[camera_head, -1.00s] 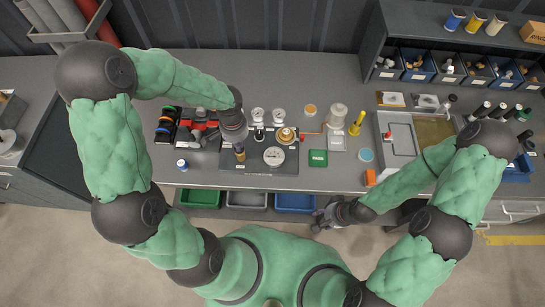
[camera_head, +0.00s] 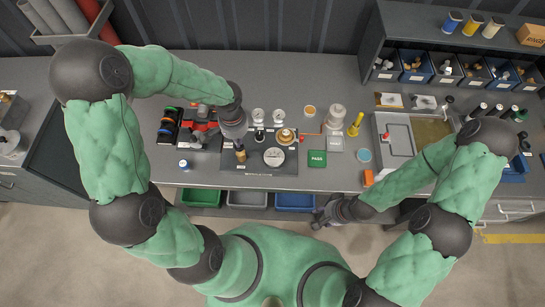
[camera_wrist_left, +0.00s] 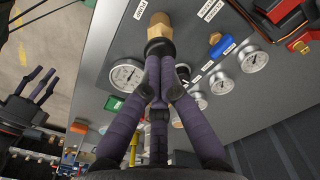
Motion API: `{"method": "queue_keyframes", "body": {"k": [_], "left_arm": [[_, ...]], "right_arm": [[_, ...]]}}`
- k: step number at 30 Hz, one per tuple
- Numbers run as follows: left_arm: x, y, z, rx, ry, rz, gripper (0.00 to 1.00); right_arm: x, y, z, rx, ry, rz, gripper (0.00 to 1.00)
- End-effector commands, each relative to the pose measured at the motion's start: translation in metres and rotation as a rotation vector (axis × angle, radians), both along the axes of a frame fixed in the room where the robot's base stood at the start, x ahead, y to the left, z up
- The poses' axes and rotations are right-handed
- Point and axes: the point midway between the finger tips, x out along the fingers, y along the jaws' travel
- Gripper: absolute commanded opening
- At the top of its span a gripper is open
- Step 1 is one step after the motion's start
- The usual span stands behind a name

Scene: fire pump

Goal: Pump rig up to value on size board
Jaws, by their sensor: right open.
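The pump rig (camera_head: 288,170) is a dark board on the bench with several gauges, among them a large white dial (camera_head: 274,157), and a brass valve piece (camera_head: 285,135). A brass knob (camera_head: 240,152) stands at its left part. My left gripper (camera_wrist_left: 160,60) has its fingertips closed together at this brass knob, also in the left wrist view (camera_wrist_left: 158,28), and appears to pinch it. A large dial (camera_wrist_left: 126,75) shows beside the fingers; its reading is too small to tell. A green PASS board (camera_head: 317,158) lies right of the rig. My right gripper (camera_head: 325,214) is open at the bench's front edge.
Green (camera_head: 200,198), grey (camera_head: 247,199) and blue (camera_head: 294,202) bins sit below the bench front. A yellow tool (camera_head: 355,124) and a sink-like tray (camera_head: 396,150) are to the right. Blue parts bins stand on the back-right shelf.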

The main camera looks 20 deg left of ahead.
Motion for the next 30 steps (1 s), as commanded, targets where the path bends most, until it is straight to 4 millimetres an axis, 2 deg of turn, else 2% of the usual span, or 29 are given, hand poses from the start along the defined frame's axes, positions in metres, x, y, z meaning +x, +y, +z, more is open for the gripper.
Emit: {"method": "queue_keyframes", "body": {"k": [8,30], "left_arm": [[0.0,0.0,-0.002,0.0,0.0,0.0,0.0],[0.0,0.0,-0.028,0.0,-0.001,0.0,0.0]], "right_arm": [[0.0,0.0,-0.002,0.0,0.0,0.0,0.45],[0.0,0.0,-0.026,0.0,0.0,0.0,0.45]]}}
